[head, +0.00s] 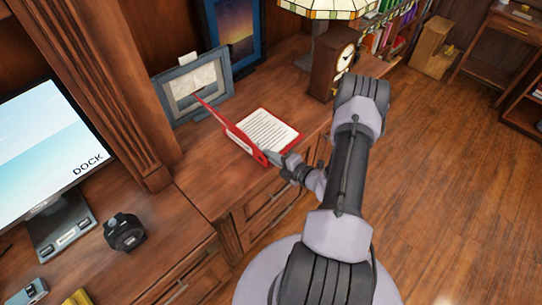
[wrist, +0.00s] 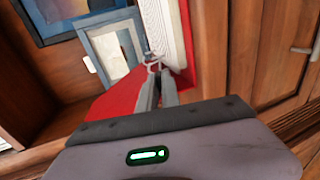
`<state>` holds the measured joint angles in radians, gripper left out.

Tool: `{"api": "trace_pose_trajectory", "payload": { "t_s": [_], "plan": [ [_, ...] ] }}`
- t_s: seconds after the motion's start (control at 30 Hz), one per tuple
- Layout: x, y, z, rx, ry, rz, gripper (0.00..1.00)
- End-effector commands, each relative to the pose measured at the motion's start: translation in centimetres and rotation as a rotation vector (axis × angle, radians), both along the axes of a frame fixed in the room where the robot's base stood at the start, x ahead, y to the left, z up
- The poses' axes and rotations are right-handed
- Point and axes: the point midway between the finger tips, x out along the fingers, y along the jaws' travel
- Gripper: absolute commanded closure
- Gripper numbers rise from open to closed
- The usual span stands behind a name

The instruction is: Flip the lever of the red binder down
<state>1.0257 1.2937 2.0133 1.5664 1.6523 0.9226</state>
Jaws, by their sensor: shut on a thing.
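The red binder (head: 236,138) lies open on the wooden desk, its red cover raised on the left and white printed pages (head: 268,128) facing up. In the wrist view the red cover (wrist: 112,100) is left of my fingers and the pages (wrist: 164,25) are beyond them. My gripper (head: 277,160) is at the binder's near end. In the wrist view my gripper (wrist: 153,72) has its fingertips together at a small silver metal piece, which looks like the lever (wrist: 152,59). The fingers partly hide it, so its exact angle is unclear.
A grey picture frame (head: 192,88) stands behind the binder, and a clock (head: 332,70) and stained-glass lamp (head: 325,8) stand to the right. A monitor (head: 50,150) and small black device (head: 124,232) are at left. The desk between binder and monitor is mostly clear.

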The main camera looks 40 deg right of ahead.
Motion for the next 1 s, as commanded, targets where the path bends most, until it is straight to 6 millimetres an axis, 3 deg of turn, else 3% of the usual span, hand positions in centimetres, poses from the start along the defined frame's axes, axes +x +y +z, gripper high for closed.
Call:
{"api": "trace_pose_trajectory", "payload": {
  "t_s": [0.9, 1.0],
  "plan": [
    [0.0, 0.0, 0.0, 0.0, -0.001, 0.0, 1.0],
    [-0.1, 0.0, -1.0, 0.003, -0.036, 0.0, 1.0]
  ]
}}
